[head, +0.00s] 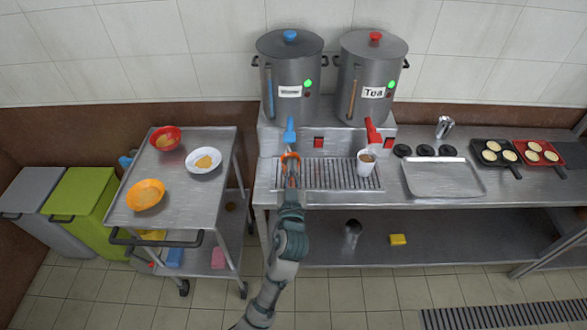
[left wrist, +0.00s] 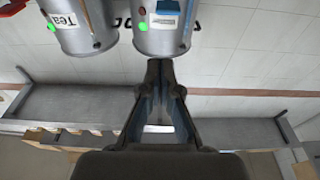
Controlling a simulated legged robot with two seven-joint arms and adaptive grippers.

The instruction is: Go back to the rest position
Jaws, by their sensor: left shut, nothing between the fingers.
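My left arm reaches up from the bottom of the head view. Its gripper (head: 290,165) is over the left part of the drip grate (head: 335,174), below the blue tap (head: 290,131) of the left stockpot (head: 290,75). An orange-red part shows at its tip; I cannot tell what it is. In the left wrist view the dark fingers (left wrist: 160,66) meet at their tips, shut and empty. That view is upside down, with the left stockpot (left wrist: 162,30) just beyond the fingertips in the picture. My right gripper is not in view.
The Tea stockpot (head: 371,75) stands on the right, its red tap (head: 373,132) above a white cup (head: 365,162) on the grate. A metal tray (head: 445,178) lies to the right. A steel cart (head: 180,185) with several bowls stands left of the counter.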

